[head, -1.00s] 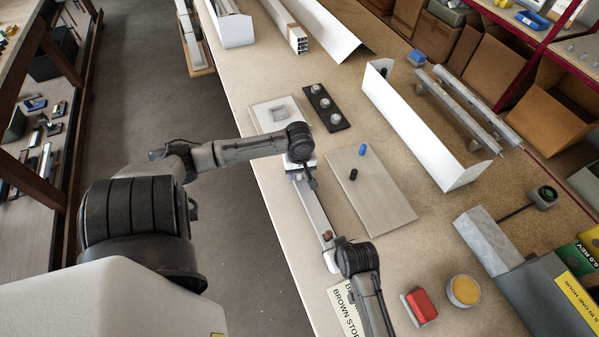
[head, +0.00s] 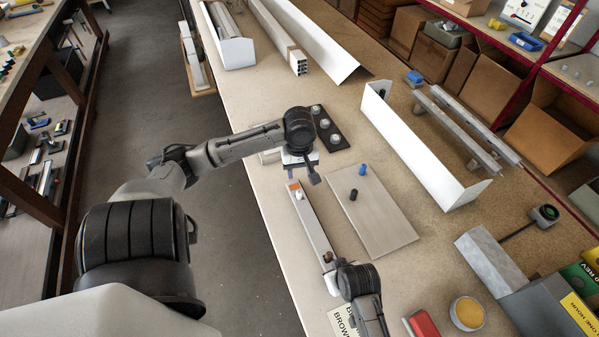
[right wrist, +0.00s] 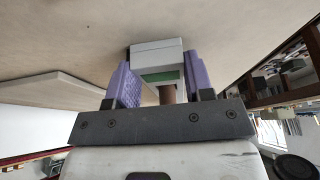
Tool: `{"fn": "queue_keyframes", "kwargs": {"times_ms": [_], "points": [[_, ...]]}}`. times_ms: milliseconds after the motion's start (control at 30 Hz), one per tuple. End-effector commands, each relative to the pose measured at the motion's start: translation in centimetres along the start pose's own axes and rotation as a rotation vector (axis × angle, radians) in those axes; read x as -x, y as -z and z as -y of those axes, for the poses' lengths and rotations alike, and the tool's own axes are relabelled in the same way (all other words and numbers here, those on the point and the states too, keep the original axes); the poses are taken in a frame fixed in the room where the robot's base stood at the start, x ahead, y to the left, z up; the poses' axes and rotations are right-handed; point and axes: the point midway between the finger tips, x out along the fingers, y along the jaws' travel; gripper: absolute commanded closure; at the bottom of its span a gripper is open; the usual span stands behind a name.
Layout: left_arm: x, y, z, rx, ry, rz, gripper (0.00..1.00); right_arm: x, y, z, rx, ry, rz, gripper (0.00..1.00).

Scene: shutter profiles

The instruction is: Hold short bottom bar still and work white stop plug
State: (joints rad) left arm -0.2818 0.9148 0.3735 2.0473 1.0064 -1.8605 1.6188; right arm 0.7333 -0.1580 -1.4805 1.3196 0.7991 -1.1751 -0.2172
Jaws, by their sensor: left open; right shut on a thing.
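The short bottom bar (head: 313,222) is a narrow grey bar lying lengthwise near the left table edge. The white stop plug (head: 299,195) shows at its far end, next to an orange patch; how deep it sits I cannot tell. My left gripper (head: 311,177) is open and apart from the bar, just beyond and above that end. My right gripper (head: 329,265) is shut on the bar's near end. In the right wrist view the bar's grey end (right wrist: 158,53) sits between the purple finger pads, with a green patch and a brown piece below it.
A grey board (head: 375,215) lies right of the bar, carrying a blue plug (head: 363,170) and a black plug (head: 353,195). A black strip with round knobs (head: 328,130) lies beyond. A white channel (head: 420,150) stands to the right. A red block (head: 422,325) and yellow disc (head: 467,313) lie nearer.

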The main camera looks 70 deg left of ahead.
Motion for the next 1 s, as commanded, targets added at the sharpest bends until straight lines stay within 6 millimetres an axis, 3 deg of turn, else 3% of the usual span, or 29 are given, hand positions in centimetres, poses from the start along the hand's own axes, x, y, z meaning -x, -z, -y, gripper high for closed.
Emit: {"fn": "queue_keyframes", "kwargs": {"times_ms": [300,333,600,1000], "points": [[-0.01,-0.01,-0.01,0.000,0.000,0.000,0.53,-0.03,-0.04,-0.01,0.000,0.000,0.001,0.85],[-0.01,-0.01,-0.01,0.000,0.000,0.000,0.53,-0.03,-0.04,-0.01,0.000,0.000,0.001,0.49],[-0.03,-0.02,0.00,0.000,0.000,0.001,0.53,-0.02,-0.03,0.00,0.000,0.000,0.001,0.24],[0.45,-0.02,0.00,0.000,0.000,0.001,0.53,0.40,0.05,-0.01,0.000,0.000,0.000,0.23]]}}
